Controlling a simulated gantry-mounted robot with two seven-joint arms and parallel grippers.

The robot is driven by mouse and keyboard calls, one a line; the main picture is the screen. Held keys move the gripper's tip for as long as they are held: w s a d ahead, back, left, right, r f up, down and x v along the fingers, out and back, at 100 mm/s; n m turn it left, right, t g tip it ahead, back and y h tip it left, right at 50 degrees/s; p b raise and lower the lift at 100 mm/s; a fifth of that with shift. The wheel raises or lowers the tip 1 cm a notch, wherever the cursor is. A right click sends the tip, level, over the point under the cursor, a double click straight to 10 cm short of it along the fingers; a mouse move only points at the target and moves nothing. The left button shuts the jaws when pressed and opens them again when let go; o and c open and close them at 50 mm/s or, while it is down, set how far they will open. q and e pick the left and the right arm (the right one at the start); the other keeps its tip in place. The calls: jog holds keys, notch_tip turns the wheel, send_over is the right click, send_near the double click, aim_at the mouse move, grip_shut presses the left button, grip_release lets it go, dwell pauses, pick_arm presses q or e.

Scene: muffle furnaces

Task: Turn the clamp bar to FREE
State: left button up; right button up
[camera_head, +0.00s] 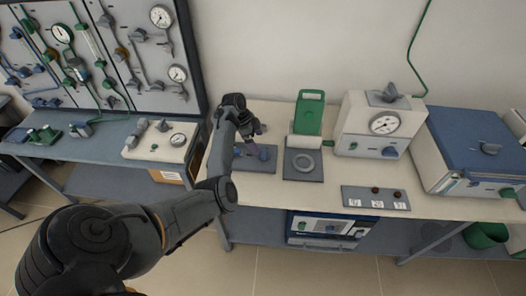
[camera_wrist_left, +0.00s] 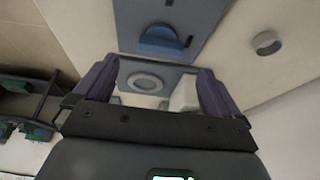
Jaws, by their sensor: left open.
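My left gripper (camera_head: 250,138) is above a dark grey plate (camera_head: 262,169) on the pale bench, with a small blue part (camera_head: 264,154) showing beside it. In the left wrist view, my left gripper (camera_wrist_left: 155,84) has its two purple-grey fingers apart with nothing held between them. A rounded blue part (camera_wrist_left: 160,40) on a blue-grey plate shows beyond the fingers in that view. A second plate with a pale ring (camera_wrist_left: 145,82) shows between the fingers. I cannot tell which part is the clamp bar, and no FREE mark is readable.
A green-backed stand (camera_head: 309,114) rises behind the ringed plate (camera_head: 304,165). A cream box with a dial (camera_head: 384,123) and a blue-topped furnace (camera_head: 470,145) stand to the right. A labelled strip (camera_head: 375,199) lies in front. A gauge panel (camera_head: 110,50) stands at left.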

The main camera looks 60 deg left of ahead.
aim_at(264, 152)
pick_arm(q)
jog(key=b+x, duration=0.1)
jog(key=x, duration=0.5)
jog(key=shift+w+f, duration=0.15)
jog(key=shift+f, duration=0.25)
